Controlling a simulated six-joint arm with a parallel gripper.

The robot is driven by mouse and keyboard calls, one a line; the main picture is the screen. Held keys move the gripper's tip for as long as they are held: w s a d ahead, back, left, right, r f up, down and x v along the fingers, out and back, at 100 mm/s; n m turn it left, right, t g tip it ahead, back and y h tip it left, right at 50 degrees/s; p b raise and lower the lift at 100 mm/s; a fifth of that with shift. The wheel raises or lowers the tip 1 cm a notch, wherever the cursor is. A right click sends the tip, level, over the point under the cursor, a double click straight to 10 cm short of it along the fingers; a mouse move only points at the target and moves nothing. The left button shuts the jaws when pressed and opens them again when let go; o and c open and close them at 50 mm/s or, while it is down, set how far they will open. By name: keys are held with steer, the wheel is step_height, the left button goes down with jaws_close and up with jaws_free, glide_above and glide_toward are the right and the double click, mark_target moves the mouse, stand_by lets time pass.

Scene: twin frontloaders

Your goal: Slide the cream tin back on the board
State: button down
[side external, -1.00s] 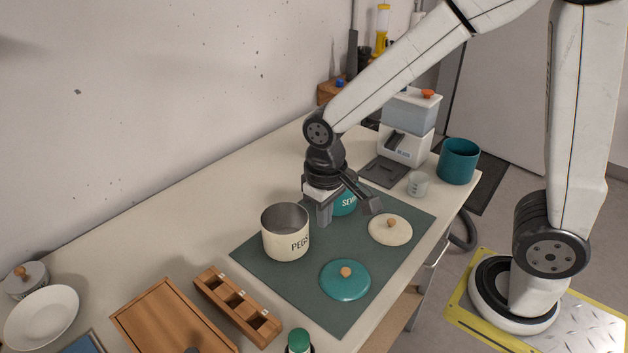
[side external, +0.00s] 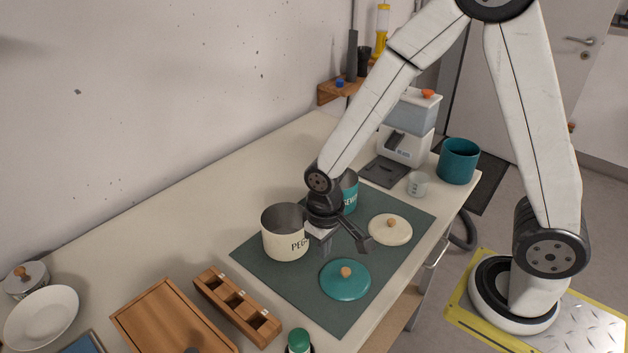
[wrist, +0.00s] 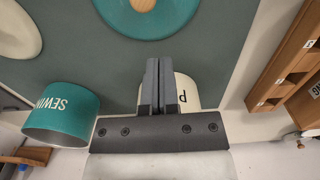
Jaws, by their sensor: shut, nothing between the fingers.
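The cream tin (side external: 283,237), lettered PEGS, stands upright and open-topped on the left part of the dark green board (side external: 300,287). My gripper (side external: 321,236) is low at the tin's right side and hides the end of its lettering. In the wrist view the shut, empty fingers (wrist: 160,70) lie in front of part of the cream tin (wrist: 186,90). I cannot tell whether they touch it. A teal SEWING tin (side external: 350,194) stands behind my gripper, and it also shows at the left of the wrist view (wrist: 62,120).
A cream lid (side external: 390,230) and a teal lid (side external: 345,280) lie on the board to the right and front. A wooden divided box (side external: 236,306) lies left of the board. A white appliance (side external: 404,145) stands at the back right. The counter behind the cream tin is clear.

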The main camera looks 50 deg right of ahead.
steer(key=shift+f, duration=0.55)
steer(key=shift+w+f, duration=0.15)
steer(key=shift+f, duration=0.1)
steer(key=shift+w+r, duration=0.1)
steer(key=shift+w, duration=1.8)
steer(key=shift+w, duration=8.95)
steer(key=shift+s, duration=0.15)
steer(key=shift+s, duration=1.4)
step_height(320, 180, up, 10)
steer(key=shift+s, duration=0.45)
steer(key=shift+s+d, duration=0.1)
